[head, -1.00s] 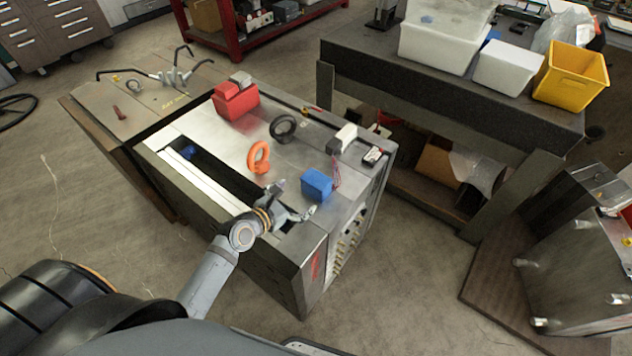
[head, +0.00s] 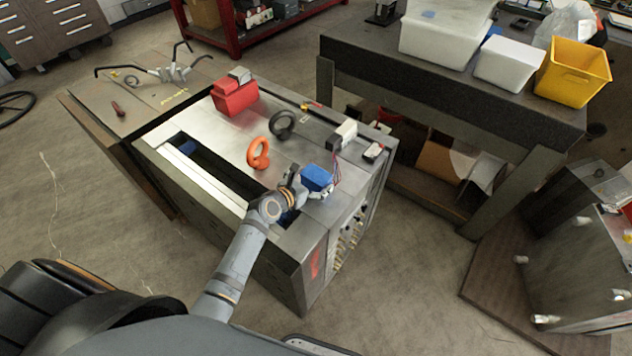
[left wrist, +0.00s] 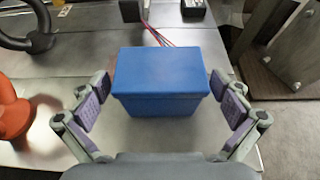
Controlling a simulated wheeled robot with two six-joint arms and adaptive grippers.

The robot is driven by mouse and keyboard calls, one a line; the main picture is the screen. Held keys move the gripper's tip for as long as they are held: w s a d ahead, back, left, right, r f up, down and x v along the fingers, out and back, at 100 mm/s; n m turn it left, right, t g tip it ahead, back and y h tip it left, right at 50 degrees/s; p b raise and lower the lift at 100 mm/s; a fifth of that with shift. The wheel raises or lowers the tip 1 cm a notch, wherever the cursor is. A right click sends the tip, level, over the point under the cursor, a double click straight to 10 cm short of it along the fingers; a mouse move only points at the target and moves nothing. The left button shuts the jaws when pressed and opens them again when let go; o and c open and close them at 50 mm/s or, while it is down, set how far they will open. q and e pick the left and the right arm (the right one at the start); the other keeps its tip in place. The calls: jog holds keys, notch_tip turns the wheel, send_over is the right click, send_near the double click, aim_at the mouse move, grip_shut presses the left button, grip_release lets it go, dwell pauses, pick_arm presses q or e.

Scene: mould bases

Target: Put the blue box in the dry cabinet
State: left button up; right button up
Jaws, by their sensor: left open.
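The blue box (head: 317,177) stands on the metal mould base (head: 318,212) near its right front edge. It also shows in the middle of the left wrist view (left wrist: 162,80), with its lid on. My left gripper (head: 308,192) is open at the near side of the box. In the left wrist view its padded fingers (left wrist: 163,105) stand on either side of the box, with gaps between fingers and box. My right gripper is not in view. I cannot make out a dry cabinet with certainty.
An orange ring-shaped thing (head: 258,153), a dark ring-shaped thing (head: 282,124) and a red box (head: 235,97) stand on the mould base. A long slot lies left of the arm. A dark table (head: 450,95) with white bins and a yellow bin (head: 572,73) stands behind.

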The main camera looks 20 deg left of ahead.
aim_at(316, 175)
pick_arm(q)
jog(key=shift+x, duration=0.8)
jog(key=shift+s, duration=0.15)
jog(key=shift+c, duration=0.3)
jog(key=shift+r, duration=0.1)
jog(key=shift+c, duration=1.2)
jog(key=c, duration=1.2)
jog(key=shift+r+p, duration=0.4)
jog(key=shift+p, duration=0.15)
jog(key=r+p, duration=0.2)
jog(key=p, duration=0.1)
jog(key=r+p, duration=0.2)
jog(key=p, duration=0.1)
jog(key=shift+s+r, duration=0.25)
jog(key=s+d+r+p, duration=0.1)
jog(key=s+r+p, duration=0.1)
jog(key=s+p, duration=0.1)
jog(key=s+d+r+p, duration=0.1)
jog(key=s+r+p, duration=0.2)
jog(key=s+p, duration=0.1)
jog(key=s+d+r+p, duration=0.1)
jog(key=s+r+p, duration=0.1)
jog(key=s, duration=0.4)
jog(key=shift+d+r+p, duration=0.3)
jog(key=shift+d+p, duration=0.05)
jog(key=shift+p, duration=0.3)
